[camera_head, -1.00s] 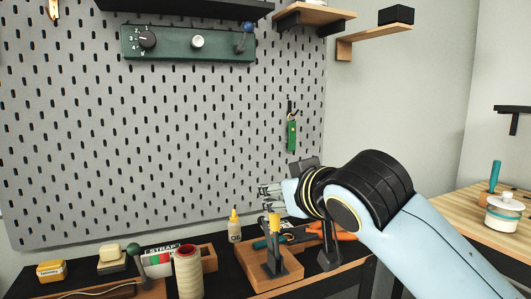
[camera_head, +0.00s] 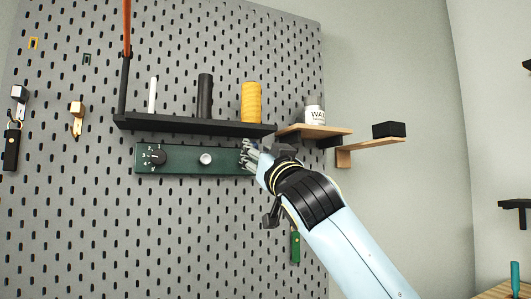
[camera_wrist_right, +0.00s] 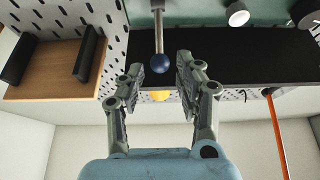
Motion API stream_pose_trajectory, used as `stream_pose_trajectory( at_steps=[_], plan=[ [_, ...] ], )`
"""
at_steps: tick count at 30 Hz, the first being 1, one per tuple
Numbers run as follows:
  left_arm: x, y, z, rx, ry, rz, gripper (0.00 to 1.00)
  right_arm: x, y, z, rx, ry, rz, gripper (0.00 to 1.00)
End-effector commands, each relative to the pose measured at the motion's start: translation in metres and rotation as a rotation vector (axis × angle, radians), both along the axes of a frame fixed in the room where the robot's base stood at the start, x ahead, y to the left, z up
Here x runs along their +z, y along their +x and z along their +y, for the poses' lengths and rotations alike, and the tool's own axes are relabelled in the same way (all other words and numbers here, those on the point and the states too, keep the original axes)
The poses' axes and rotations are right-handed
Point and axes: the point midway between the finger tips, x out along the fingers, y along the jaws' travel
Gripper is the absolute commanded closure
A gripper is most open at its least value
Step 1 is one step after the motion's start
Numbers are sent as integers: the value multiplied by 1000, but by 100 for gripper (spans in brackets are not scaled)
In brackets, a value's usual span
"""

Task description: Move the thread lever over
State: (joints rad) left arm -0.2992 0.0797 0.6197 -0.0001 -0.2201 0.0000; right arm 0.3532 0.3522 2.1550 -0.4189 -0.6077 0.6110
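The green control panel (camera_head: 180,170) hangs on the pegboard. It carries a black numbered dial (camera_head: 158,157) and a pale round knob (camera_head: 205,159). In the head view the lever at its right end is hidden behind my right gripper (camera_head: 249,155). In the right wrist view the lever shows as a metal rod with a dark blue ball (camera_wrist_right: 161,63). The right gripper (camera_wrist_right: 160,65) is open, with one finger on each side of the ball. Gaps show between the ball and both fingers. My left gripper is in neither view.
A black shelf (camera_head: 190,126) sits just above the panel, holding a yellow cylinder (camera_head: 251,102) and other upright items. A wooden shelf (camera_head: 318,131) with a white jar (camera_head: 314,110) is close to my right wrist. A green tag (camera_head: 295,246) hangs below the arm.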

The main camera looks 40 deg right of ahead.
Motion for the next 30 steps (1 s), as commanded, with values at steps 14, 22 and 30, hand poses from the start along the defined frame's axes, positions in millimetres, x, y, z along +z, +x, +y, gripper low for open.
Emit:
stream_pose_trajectory(
  at_steps=[14,22,30],
  plan=[
    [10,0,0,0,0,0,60,9,22,-5,0,0,2,98],
    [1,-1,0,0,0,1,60,-1,19,-4,0,1,3,97],
    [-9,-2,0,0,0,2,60,-12,14,-3,0,1,4,97]
  ],
)
